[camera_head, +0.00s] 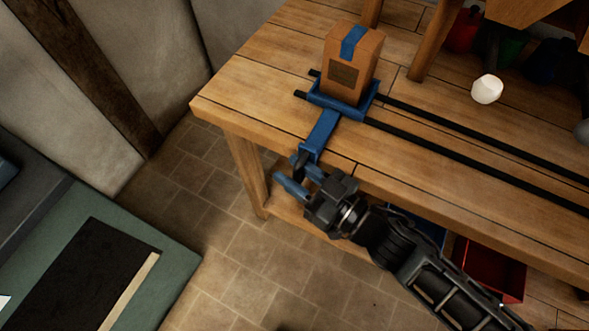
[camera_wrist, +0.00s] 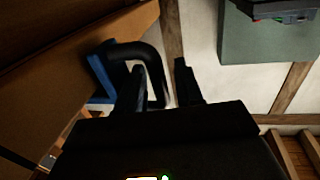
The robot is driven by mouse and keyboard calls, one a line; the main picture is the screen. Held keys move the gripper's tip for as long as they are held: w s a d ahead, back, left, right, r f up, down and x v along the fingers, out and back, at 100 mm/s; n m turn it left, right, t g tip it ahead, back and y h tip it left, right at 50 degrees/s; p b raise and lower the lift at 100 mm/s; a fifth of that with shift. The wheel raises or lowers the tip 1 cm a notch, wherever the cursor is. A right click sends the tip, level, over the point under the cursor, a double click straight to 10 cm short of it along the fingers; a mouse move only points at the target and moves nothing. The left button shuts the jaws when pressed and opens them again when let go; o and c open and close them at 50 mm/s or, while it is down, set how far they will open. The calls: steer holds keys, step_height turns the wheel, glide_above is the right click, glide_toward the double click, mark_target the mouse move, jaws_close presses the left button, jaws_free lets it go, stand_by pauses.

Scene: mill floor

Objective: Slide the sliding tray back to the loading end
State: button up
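The sliding tray (camera_head: 325,101) is a blue carriage near the left end of two black rails (camera_head: 460,146) on the wooden bench. It carries a brown box (camera_head: 352,68) with blue tape. A blue bracket (camera_head: 321,133) reaches from the tray over the bench's front edge to a black handle (camera_head: 299,166). My gripper (camera_head: 294,172) is at this handle, just off the bench edge. In the wrist view the dark handle loop (camera_wrist: 155,70) passes between my fingers (camera_wrist: 162,80), nearer the left one, with a gap to the right one. The fingers are apart; contact is unclear.
The wooden bench (camera_head: 225,98) has a white faceted object (camera_head: 487,89) behind the rails. Wooden posts (camera_head: 436,40) stand towards the back. A red bin (camera_head: 490,268) sits under the bench. A green-topped surface (camera_head: 165,252) stands at lower left, with open tiled floor between.

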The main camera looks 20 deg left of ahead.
steer(key=b+v, duration=0.1)
steer(key=v, duration=0.6)
steer(key=shift+d, duration=0.35)
steer(key=shift+s, duration=0.1)
